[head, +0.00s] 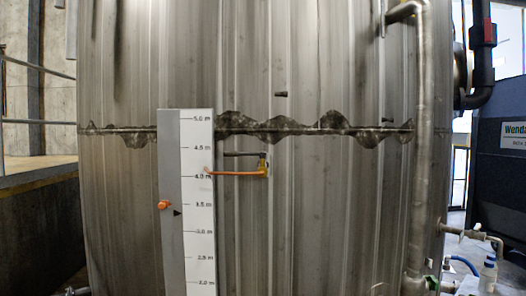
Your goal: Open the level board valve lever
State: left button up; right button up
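The level board (199,240) is a tall white scale with black metre marks, standing upright in front of a large metal tank. The valve lever (235,173) is a thin orange handle at the upper right of the board. It lies about level, from a brass-coloured valve body (264,167) at its right end to the board's edge at its left. A dark pipe stub (243,154) runs above it. An orange knob (165,205) and a black pointer (177,213) sit on the board's grey left strip. Neither of my grippers is in view.
The ribbed tank (330,210) fills the middle, with a rough dark seam (360,131) across it. A vertical pipe (422,150) stands at the right. A railing (35,122) and low wall (40,235) are at the left. The space before the lever looks clear.

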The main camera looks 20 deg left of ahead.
aim_at(262, 153)
jog(key=u, duration=0.25)
jog(key=i, duration=1.15)
jog(key=u, duration=0.4)
